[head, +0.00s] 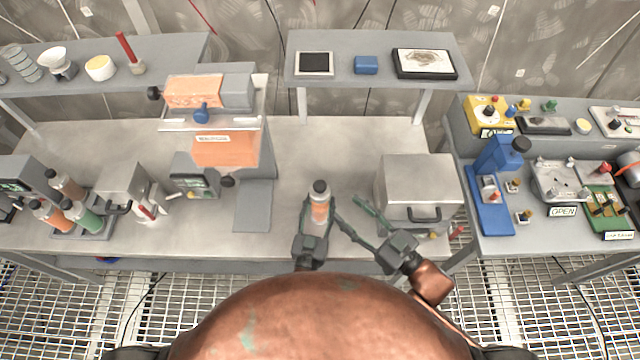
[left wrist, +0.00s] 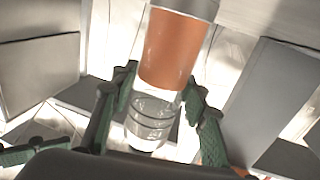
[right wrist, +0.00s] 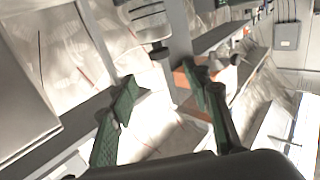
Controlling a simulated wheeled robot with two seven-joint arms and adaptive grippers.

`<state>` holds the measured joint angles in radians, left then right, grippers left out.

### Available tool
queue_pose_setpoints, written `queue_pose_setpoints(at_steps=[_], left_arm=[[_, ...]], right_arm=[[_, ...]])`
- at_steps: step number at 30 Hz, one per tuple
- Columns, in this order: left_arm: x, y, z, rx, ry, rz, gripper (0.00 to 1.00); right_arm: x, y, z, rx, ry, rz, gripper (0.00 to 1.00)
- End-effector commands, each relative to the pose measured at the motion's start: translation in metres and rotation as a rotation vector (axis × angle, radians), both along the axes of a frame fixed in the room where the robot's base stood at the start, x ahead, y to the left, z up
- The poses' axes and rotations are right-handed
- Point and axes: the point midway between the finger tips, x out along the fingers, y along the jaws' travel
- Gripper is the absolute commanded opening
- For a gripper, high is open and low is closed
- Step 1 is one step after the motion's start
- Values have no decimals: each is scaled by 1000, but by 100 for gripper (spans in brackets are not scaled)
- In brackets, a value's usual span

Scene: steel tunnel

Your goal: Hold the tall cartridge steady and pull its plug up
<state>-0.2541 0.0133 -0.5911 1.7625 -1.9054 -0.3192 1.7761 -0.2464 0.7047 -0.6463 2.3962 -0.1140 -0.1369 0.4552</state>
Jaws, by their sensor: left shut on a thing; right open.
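The tall cartridge (head: 319,210) has an orange band, a pale shoulder and a dark plug (head: 320,187) on top. It looks upright at the front middle of the bench. My left gripper (head: 316,222) is shut on it; in the left wrist view its green-padded fingers (left wrist: 160,95) sit on both sides of the clear, ringed part next to the orange band (left wrist: 170,48). My right gripper (head: 353,212) is open and empty, just right of the cartridge and apart from the plug. In the right wrist view nothing sits between its fingers (right wrist: 160,90).
A grey box with a handle (head: 417,190) stands close right of my right gripper. An orange and grey press (head: 225,150) stands to the left, its base near the cartridge. A rack (head: 95,230) of cartridges is at far left. Bare bench lies behind the cartridge.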

Motion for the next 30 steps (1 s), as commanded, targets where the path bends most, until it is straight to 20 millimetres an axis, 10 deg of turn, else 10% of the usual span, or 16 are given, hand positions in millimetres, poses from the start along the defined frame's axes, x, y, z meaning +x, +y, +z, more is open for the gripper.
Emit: queue_pose_setpoints(at_steps=[18, 30], left_arm=[[0, 0, 0, 0, 0, 0, 12], [0, 0, 0, 0, 0, 0, 12]], right_arm=[[72, 72, 1, 1, -1, 0, 44], [83, 83, 0, 0, 0, 0, 44]])
